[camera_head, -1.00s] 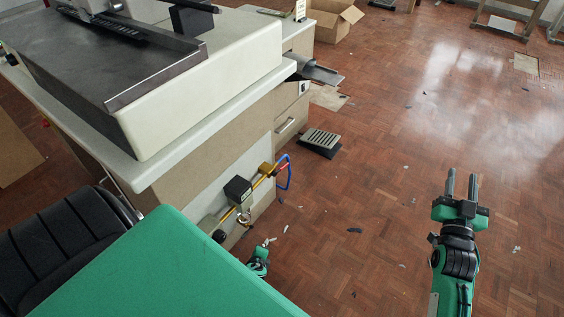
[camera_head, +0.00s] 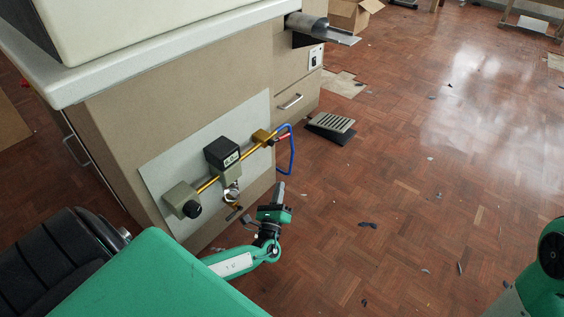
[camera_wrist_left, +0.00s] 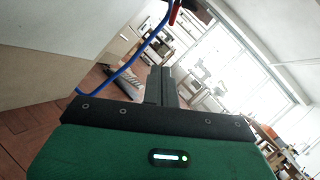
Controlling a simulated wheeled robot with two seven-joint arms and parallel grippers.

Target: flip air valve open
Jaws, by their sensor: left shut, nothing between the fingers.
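The air line assembly is on a pale plate (camera_head: 160,178) on the side of the workstation. It has a brass pipe (camera_head: 208,184), a black-faced gauge box (camera_head: 222,153), a grey block with a black knob (camera_head: 193,209) and a brass valve block (camera_head: 262,137) with a small red part (camera_head: 283,136) beside it. A blue hose (camera_head: 292,160) loops down from that end; the hose (camera_wrist_left: 125,68) and a red piece (camera_wrist_left: 175,12) show in the left wrist view. My left gripper (camera_head: 279,189) is shut and empty, pointing up below the hose, apart from the valve. My right gripper is out of the picture.
The workstation's white worktop edge (camera_head: 150,62) overhangs the plate. A grey foot pedal (camera_head: 331,124) lies on the floor beyond the hose. A black chair (camera_head: 60,255) is at lower left. The parquet floor to the right is mostly clear, with small scraps.

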